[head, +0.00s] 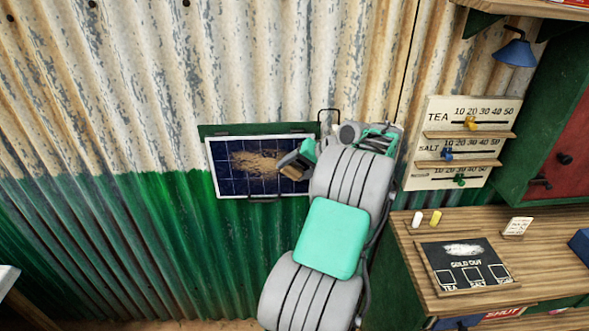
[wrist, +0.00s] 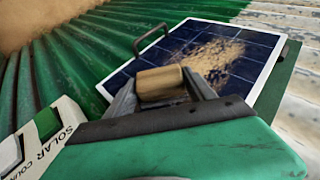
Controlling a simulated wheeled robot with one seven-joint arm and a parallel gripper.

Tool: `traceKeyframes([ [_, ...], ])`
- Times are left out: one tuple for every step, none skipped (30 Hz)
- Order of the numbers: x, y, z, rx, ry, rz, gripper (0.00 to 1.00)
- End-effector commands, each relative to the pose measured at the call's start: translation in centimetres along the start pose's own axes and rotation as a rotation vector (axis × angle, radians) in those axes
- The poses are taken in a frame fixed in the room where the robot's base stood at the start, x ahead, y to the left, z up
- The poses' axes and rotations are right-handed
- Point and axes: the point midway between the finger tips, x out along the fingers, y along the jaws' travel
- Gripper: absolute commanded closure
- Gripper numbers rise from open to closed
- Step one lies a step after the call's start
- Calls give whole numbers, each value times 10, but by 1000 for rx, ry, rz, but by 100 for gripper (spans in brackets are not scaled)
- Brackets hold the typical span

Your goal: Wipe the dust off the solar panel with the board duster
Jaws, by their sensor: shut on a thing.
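The solar panel (head: 230,180) hangs on the corrugated wall, dark blue with a pale frame and a handle at its lower edge. A patch of tan dust (head: 255,164) lies across its middle and upper part. In the wrist view the panel (wrist: 262,75) shows with the dust (wrist: 218,55) beyond my gripper. My gripper (head: 295,168) is at the panel's right side, shut on the board duster (wrist: 162,84), a small block with a tan wooden face. Whether the duster touches the panel I cannot tell. My arm hides the panel's right edge in the head view.
A slider board (head: 460,142) marked tea and salt hangs to the right. Below it a wooden counter (head: 510,260) holds a chalkboard (head: 463,268), chalk pieces (head: 436,217) and a small card (head: 517,227). A blue lamp (head: 515,52) juts out at the upper right. The wall left of the panel is clear.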

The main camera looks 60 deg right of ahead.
Motion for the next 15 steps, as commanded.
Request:
traceKeyframes([
  [4,-4,1,-2,0,-1,78],
  [6,-6,2,-3,-1,-1,78],
  [9,-9,4,-3,-2,-1,78],
  [10,-12,4,-3,-2,-1,78],
  [12,-14,5,-3,-2,-1,78],
  [15,-17,6,-3,-2,-1,78],
  [17,-20,7,-3,-2,-1,78],
  [19,-22,7,-3,-1,-1,78],
  [20,-24,8,-3,-1,-1,78],
  [21,-25,8,-2,-1,-1,78],
  [22,-26,9,-2,-1,-1,78],
  [22,-27,9,-2,-1,-1,78],
  [23,-27,9,-2,-1,-1,78],
  [24,-28,9,-2,-1,-1,78],
  [25,-30,10,-2,-1,-1,78],
])
